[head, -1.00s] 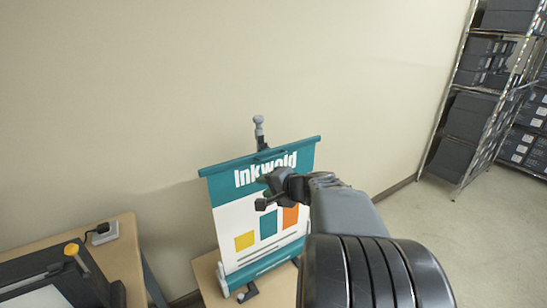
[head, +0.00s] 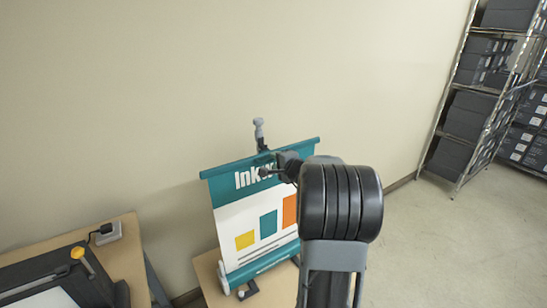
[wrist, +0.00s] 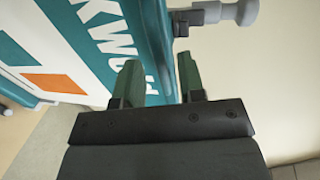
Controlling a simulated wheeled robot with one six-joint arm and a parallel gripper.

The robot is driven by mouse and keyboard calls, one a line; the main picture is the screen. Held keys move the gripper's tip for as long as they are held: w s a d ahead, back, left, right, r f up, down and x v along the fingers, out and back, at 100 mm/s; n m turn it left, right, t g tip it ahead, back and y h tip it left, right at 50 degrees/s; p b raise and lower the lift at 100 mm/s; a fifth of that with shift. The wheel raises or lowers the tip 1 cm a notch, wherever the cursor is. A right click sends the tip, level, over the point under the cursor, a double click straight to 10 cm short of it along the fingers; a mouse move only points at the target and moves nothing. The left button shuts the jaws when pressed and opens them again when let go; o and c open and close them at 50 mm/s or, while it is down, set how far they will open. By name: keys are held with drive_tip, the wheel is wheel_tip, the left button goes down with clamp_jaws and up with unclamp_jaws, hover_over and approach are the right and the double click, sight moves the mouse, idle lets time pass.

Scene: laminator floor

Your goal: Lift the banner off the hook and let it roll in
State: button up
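The banner (head: 262,222) is drawn up out of its teal base cassette (head: 258,268), with white lettering and coloured squares. Its teal top rail (head: 225,171) is up at the hook (head: 263,145) on a grey post with a rounded knob (head: 259,122). In the wrist view the banner (wrist: 75,45) fills the left and the knob (wrist: 240,12) is at the top. My gripper (wrist: 158,80) is open, its green fingers apart, close to the top rail. In the head view my gripper (head: 268,172) is partly hidden by my arm; contact with the rail cannot be told.
The banner stands on a small wooden table (head: 208,272). A desk (head: 128,255) with a dark trimmer-like device (head: 50,275) is at the left. Metal shelves with dark boxes (head: 465,122) stand at the right. The floor (head: 430,240) at the right is clear.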

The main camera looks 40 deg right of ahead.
drive_tip(key=shift+x, duration=1.2)
drive_tip(key=shift+c, duration=0.3)
clamp_jaws()
